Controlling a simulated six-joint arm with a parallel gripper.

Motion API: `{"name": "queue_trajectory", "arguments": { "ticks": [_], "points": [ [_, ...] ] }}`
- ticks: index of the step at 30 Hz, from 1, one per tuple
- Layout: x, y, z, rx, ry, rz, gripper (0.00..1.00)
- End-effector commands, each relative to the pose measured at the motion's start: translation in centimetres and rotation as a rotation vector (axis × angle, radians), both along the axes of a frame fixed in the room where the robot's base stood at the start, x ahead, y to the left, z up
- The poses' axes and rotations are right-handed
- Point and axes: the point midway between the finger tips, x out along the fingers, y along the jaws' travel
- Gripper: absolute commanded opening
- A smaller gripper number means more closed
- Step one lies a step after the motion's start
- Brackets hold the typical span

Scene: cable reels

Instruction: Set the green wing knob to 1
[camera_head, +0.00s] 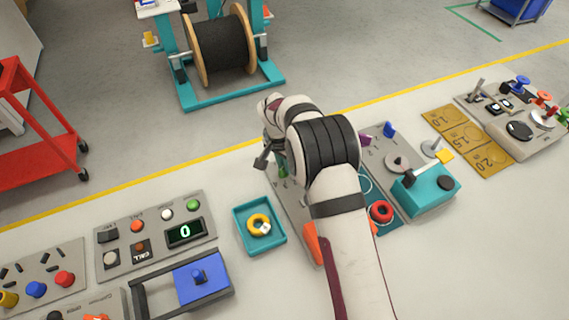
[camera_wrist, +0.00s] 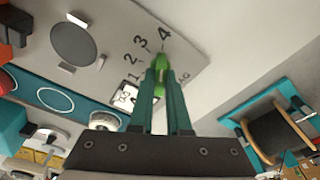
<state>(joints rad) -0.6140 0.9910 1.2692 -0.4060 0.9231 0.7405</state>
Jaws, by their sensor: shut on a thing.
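The green wing knob (camera_wrist: 159,62) stands on a grey panel (camera_wrist: 195,58) and sits between the fingertips of my gripper (camera_wrist: 160,80), which is shut on it. Printed numbers 1, 2, 3 and 4 curve around its left and upper side in the wrist view. The 4 lies just above the knob, the 1 to its lower left. The fingers hide part of the knob, so I cannot tell exactly which number it points to. In the head view, a bit of the green knob (camera_head: 283,171) shows beside my gripper (camera_head: 263,160).
Left of my arm are a teal tray (camera_head: 239,214) with a yellow ring and a button panel (camera_head: 109,239) whose display reads 0. Right of it are a red ring (camera_head: 381,211) and a teal box (camera_head: 421,202) with a lever. A cable reel (camera_head: 222,50) stands beyond the table.

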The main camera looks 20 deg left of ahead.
Motion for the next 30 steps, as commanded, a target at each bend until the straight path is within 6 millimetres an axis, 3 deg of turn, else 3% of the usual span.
{"name": "queue_trajectory", "arguments": {
  "ticks": [4, 12, 15, 25, 30],
  "points": [
    [-0.01, -0.01, 0.04, 0.001, 0.000, 0.129, 0.00],
    [0.05, -0.03, 0.04, 0.002, -0.001, 0.815, 0.00],
    [0.04, 0.01, 0.05, 0.002, -0.001, 0.982, 0.00],
    [0.02, 0.05, 0.05, 0.001, -0.001, 1.069, 0.00],
    [0.05, 0.01, 0.01, 0.003, 0.000, 1.417, 0.00]
  ]
}}
